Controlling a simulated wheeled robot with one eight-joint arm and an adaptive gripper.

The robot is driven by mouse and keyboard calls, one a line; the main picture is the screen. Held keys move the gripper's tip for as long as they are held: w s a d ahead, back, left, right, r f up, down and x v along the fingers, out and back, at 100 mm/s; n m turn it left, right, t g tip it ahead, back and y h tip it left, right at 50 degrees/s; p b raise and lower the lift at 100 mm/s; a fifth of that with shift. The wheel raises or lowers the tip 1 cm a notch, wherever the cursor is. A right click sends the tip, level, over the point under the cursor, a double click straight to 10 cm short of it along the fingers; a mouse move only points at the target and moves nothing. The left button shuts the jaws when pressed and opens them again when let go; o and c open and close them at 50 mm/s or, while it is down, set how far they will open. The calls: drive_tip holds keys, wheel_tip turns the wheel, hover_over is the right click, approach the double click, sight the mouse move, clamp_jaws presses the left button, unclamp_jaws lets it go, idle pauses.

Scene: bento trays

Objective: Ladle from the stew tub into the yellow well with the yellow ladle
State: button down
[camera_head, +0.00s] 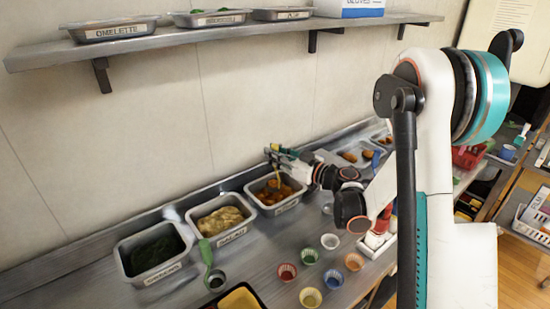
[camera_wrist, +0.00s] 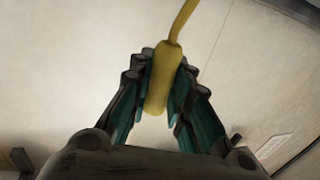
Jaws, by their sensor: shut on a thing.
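My gripper (camera_head: 277,153) is shut on the yellow ladle (camera_wrist: 164,72), whose handle stands between the fingers in the wrist view. In the head view the ladle (camera_head: 276,172) hangs down over the stew tub (camera_head: 286,208), which holds orange-brown chunks. The ladle's bowl is hidden or too small to make out, so I cannot tell whether it is in the stew or what it holds. A yellow well (camera_head: 240,299) in a dark-edged tray shows at the bottom edge of the head view, partly cut off.
To the left stand a tub of pale yellow food (camera_head: 228,237) and a tub of dark greens (camera_head: 157,272). A green ladle (camera_head: 207,255) lies in front of them. Several small coloured bowls, one yellow (camera_head: 310,297), stand in front. A shelf (camera_head: 200,35) with trays hangs above.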

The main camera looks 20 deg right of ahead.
sight(275, 146)
drive_tip(key=shift+r+p, duration=1.5)
drive_tip(key=shift+r, duration=1.3)
drive_tip(key=shift+f, duration=0.1)
